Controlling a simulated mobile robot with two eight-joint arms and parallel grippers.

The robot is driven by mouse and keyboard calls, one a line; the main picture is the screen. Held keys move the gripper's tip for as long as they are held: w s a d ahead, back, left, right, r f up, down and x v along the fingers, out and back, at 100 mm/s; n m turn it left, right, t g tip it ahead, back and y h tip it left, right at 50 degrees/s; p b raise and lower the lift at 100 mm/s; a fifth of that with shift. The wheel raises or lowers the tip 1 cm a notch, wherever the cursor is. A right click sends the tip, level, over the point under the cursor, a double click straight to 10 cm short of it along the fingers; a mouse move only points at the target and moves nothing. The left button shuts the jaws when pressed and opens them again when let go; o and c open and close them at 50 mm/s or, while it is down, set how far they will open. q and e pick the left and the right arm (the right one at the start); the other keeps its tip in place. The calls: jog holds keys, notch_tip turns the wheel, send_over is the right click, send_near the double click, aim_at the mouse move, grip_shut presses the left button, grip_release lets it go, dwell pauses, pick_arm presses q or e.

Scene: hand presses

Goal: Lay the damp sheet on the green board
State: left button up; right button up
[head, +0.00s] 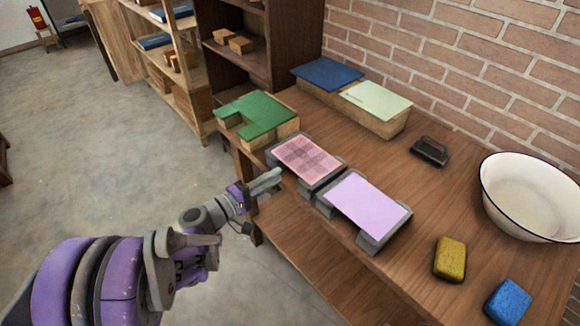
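The green board (262,112) lies on a wooden block at the table's far left end, with a notch in its near-left side. Nothing lies on it. Several sheet-like pieces are in view, and I cannot tell which is damp: a pale green sheet (376,101) on a long wooden block, a pink checked sheet (308,160) on a grey stand, and a plain lilac sheet (365,204) on another grey stand. My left gripper (276,181) is at the table's front edge, left of the checked sheet and nearer than the green board. Its fingers look close together; any gap is unclear. My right gripper is out of view.
A blue board (327,73) lies beside the pale green sheet. A dark handled tool (430,151), a white basin (532,198), a yellow block (450,259) and a blue block (507,302) stand on the right. A brick wall is behind; shelves stand left. The table middle is partly clear.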

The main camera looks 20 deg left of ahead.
aim_at(309, 162)
pick_arm(q)
jog(key=shift+x, duration=2.85)
grip_shut()
notch_tip(309, 162, up, 3)
jog(key=shift+r+p, duration=0.1)
jog(key=shift+p, duration=1.1)
